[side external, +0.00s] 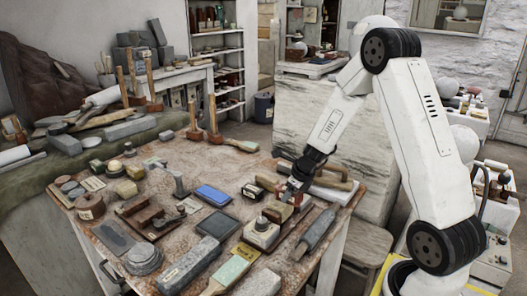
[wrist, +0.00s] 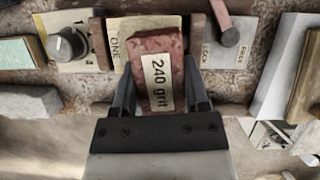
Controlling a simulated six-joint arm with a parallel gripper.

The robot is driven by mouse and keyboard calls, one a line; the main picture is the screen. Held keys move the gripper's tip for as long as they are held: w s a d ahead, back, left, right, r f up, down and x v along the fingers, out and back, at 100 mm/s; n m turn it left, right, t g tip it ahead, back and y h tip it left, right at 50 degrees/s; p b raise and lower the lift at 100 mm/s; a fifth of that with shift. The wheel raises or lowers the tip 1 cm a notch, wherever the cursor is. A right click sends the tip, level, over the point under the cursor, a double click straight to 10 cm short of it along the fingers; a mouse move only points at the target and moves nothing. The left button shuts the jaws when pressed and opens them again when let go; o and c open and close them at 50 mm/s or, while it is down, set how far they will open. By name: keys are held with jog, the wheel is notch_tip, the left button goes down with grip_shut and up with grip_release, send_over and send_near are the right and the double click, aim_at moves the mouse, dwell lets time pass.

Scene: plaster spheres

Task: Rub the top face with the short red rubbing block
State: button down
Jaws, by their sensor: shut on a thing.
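A short red block (wrist: 157,45) with a pale label reading "240 grit" is between the fingers of my gripper (wrist: 160,88) in the wrist view. The gripper is shut on it. In the side view my gripper (side external: 292,192) is low over the right part of the cluttered table (side external: 150,178), and the block is small and partly hidden there. A pale card or slab (wrist: 118,55) marked "ONE" lies just behind the block in the wrist view. I cannot tell whether the block touches anything beneath it. Which top face is meant is not clear.
Close to the gripper stand a pale block with a knob (side external: 262,232), a wooden-handled tool (side external: 333,180) and a long grey stone (side external: 314,232). A dark slab (side external: 217,223) and a blue pad (side external: 213,195) lie further left. Little of the table around the gripper is bare.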

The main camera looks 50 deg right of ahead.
aim_at(282, 187)
jog(key=shift+s+f, duration=0.2)
jog(key=shift+s, duration=0.5)
jog(key=shift+w, duration=0.1)
jog(key=shift+w+a, duration=0.15)
jog(key=shift+w, duration=0.85)
jog(key=shift+w+r, duration=0.1)
jog(key=shift+w, duration=0.05)
jog(key=shift+w+r, duration=0.15)
jog(key=shift+w, duration=0.9)
jog(key=shift+s+r, duration=0.35)
jog(key=shift+s, duration=0.25)
jog(key=shift+s+r, duration=0.35)
jog(key=shift+s, duration=0.2)
jog(key=shift+r, duration=0.15)
jog(key=shift+r, duration=1.1)
